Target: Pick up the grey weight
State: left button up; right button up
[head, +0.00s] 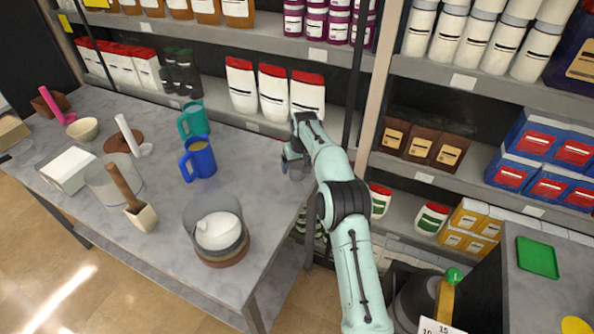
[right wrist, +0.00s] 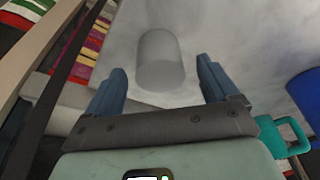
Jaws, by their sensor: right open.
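The grey weight (right wrist: 160,60) is a plain upright-looking cylinder on the grey table top. In the right wrist view it shows between and beyond my right gripper's two blue fingers (right wrist: 160,78), with clear space on both sides. My right gripper is open and empty. In the head view my right gripper (head: 287,158) is over the table's far right part, near the shelf. The weight (head: 297,172) shows there only in small part, mostly hidden by the gripper and arm. My left gripper is not in view.
A blue mug (head: 202,158) and a teal mug (head: 191,120) stand left of the gripper. A glass bowl with white powder (head: 218,228) stands nearer the front. Shelves with red-capped white bottles (head: 272,90) rise behind. The table between mugs and gripper is clear.

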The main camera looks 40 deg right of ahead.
jog(key=shift+x, duration=1.45)
jog(key=shift+w+r, duration=0.1)
jog(key=c, duration=1.3)
jog(key=shift+r, duration=0.1)
jog(key=shift+c, duration=0.2)
